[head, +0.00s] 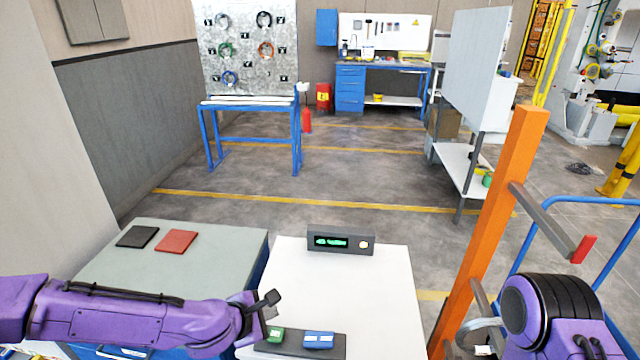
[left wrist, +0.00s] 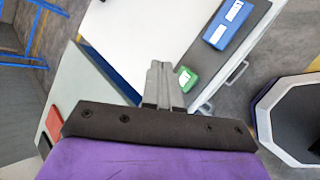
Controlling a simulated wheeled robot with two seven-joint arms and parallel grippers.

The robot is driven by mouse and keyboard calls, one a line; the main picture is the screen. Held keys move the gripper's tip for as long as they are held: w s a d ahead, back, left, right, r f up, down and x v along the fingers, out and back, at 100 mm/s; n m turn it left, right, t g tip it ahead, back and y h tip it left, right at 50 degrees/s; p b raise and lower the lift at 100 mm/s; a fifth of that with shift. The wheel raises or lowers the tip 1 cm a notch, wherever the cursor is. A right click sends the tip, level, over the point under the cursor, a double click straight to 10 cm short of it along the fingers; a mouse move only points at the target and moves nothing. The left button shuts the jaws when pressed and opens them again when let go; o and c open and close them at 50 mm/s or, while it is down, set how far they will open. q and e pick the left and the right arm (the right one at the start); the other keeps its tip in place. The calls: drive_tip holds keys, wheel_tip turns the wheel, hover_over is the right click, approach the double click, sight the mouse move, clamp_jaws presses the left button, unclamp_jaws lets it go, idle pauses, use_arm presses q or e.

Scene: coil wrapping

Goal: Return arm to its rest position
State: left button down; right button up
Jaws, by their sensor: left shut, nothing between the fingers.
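My left arm comes in low from the left, over the front of the grey-green cabinet top. My left gripper (head: 272,300) is by the left front edge of the white table (head: 385,290). In the left wrist view its fingers (left wrist: 158,75) are together with nothing between them. A green block (head: 275,334) and a blue block (head: 318,340) lie on a dark tray (head: 300,349) just right of the gripper. They also show in the left wrist view, the green block (left wrist: 186,76) by the fingertips in the picture. My right gripper cannot be made out.
A grey box with a green display (head: 340,241) stands at the back of the white table. A black pad (head: 138,237) and a red pad (head: 177,241) lie on the grey-green cabinet top (head: 225,250). An orange post (head: 497,210) rises at right.

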use_arm(q)
drive_tip(key=s+a+f+m+g+y+b, duration=0.1)
drive_tip(key=s+a+f+m+y, duration=0.15)
drive_tip(key=s+f, duration=0.45)
drive_tip(key=s+a+f+m+g+y+b, duration=0.1)
drive_tip(key=s+a+f+m+g, duration=0.1)
drive_tip(key=s+f+m, duration=0.45)
drive_tip(key=s+a+f+m+g+y+b, duration=0.1)
drive_tip(key=s+a+f+m+y+b, duration=0.1)
drive_tip(key=s+a+f, duration=0.3)
drive_tip(key=s+a+f+m+g+y+b, duration=0.1)
drive_tip(key=s+a+f, duration=0.4)
drive_tip(key=s, duration=0.5)
wheel_tip(320, 180, down, 3)
drive_tip(key=m+b, duration=0.1)
drive_tip(key=m, duration=0.1)
drive_tip(key=shift+a+r+m+y, duration=0.15)
drive_tip(key=shift+a+m+y, duration=0.1)
drive_tip(key=shift+m+y, duration=0.15)
